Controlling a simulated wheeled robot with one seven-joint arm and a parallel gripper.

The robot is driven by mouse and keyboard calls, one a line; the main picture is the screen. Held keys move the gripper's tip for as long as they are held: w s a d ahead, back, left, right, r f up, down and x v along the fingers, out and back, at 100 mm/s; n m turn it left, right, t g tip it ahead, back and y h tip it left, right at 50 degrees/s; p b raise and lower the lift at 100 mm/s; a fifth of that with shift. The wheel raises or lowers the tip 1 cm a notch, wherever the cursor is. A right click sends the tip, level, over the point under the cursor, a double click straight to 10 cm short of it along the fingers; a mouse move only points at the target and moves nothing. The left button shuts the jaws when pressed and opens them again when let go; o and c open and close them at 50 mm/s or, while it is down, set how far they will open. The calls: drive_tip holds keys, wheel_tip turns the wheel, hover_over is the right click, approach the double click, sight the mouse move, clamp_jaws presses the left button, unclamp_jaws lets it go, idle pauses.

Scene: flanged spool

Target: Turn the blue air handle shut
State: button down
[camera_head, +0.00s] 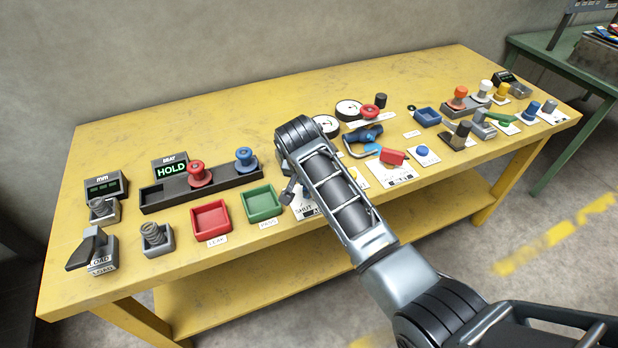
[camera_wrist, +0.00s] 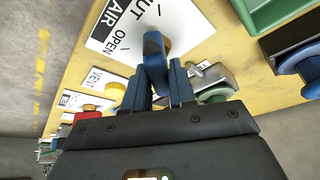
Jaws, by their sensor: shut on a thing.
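The blue air handle (camera_wrist: 153,50) shows in the wrist view, standing over a white plate (camera_wrist: 105,32) marked AIR and OPEN, with another word partly hidden. A brass-coloured hub shows just behind the handle. My gripper (camera_wrist: 158,74) has its two dark blue fingers on either side of the handle's near end and is shut on it. I cannot tell exactly which mark the handle points at. In the head view my arm hides the handle and the fingers; a part of the plate (camera_head: 303,207) with the word SHUT shows beside my arm.
A metal fixture with a green part (camera_wrist: 212,82) stands close right of my fingers. A VENT plate (camera_wrist: 99,79) with a yellow knob lies to the left. Green tray (camera_head: 262,204) and red tray (camera_head: 211,220) sit left of my arm. The table's front edge is close.

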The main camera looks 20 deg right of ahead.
drive_tip(key=shift+m, duration=0.7)
drive_tip(key=shift+h, duration=0.3)
drive_tip(key=shift+r, duration=0.1)
drive_tip(key=c, duration=1)
unclamp_jaws()
drive_tip(key=v, duration=0.7)
drive_tip(key=shift+r+b, duration=0.35)
drive_tip(key=shift+b, duration=0.05)
